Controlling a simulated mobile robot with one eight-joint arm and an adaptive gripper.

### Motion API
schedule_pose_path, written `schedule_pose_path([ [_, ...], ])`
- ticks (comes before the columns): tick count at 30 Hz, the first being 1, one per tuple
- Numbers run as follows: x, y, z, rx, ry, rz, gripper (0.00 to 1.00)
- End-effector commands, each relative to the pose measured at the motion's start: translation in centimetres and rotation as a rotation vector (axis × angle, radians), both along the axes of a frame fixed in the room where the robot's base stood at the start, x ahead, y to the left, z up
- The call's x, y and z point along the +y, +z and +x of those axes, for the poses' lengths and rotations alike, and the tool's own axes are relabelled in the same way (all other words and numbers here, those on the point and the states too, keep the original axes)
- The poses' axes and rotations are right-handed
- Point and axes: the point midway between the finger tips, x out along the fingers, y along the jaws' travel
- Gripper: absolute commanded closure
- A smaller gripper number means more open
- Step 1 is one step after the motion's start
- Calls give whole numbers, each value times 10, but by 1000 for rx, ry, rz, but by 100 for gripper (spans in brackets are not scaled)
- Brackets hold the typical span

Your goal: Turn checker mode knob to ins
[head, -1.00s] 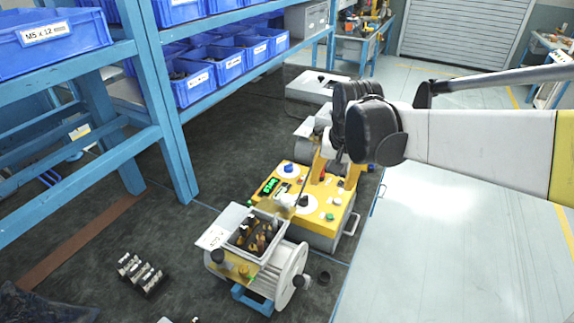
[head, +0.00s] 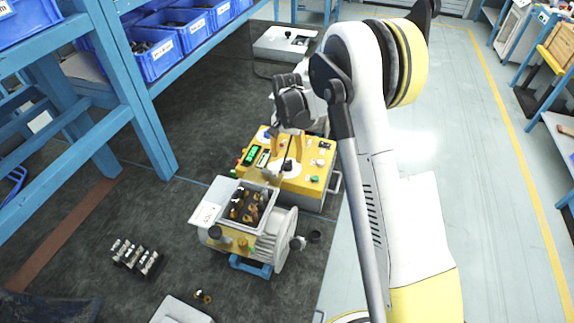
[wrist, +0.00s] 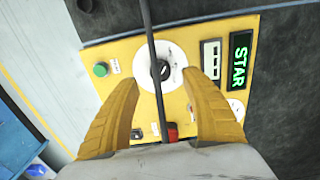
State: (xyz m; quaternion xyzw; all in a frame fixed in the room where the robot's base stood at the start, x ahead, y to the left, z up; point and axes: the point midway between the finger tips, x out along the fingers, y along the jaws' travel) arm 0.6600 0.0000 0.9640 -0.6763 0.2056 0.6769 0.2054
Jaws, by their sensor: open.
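The yellow checker box (head: 312,187) stands on the dark bench behind the grey blower motor. Its knob (wrist: 163,70) is a dark knob on a round white dial (wrist: 178,58), seen from above in the wrist view; the dial also shows in the head view (head: 291,168). The dial's lettering is too small to read. My gripper (wrist: 168,92) is open, its yellow fingers on either side of the lower dial area and apart from the knob. A dark rod crosses the wrist view in front of the dial. The green display (wrist: 239,60) reads "STAR".
A green button (wrist: 101,69) and a red part (wrist: 171,132) are on the panel near the dial. The motor with its open terminal box (head: 232,208) stands in front of the checker. Blue shelving (head: 150,120) with bins is at left.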

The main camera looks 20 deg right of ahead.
Motion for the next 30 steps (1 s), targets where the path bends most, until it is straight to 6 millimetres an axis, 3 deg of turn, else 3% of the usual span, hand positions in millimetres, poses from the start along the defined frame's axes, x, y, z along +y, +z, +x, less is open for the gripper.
schedule_pose_path([
  [3,0,-24,0,0,0,0,45],
  [7,0,-40,0,0,1,0,45],
  [19,0,-49,0,-1,1,-1,45],
  [20,0,-49,0,-1,1,-1,50],
  [25,0,-48,0,-1,1,-1,100],
  [30,0,-48,0,-1,-3,-1,100],
])
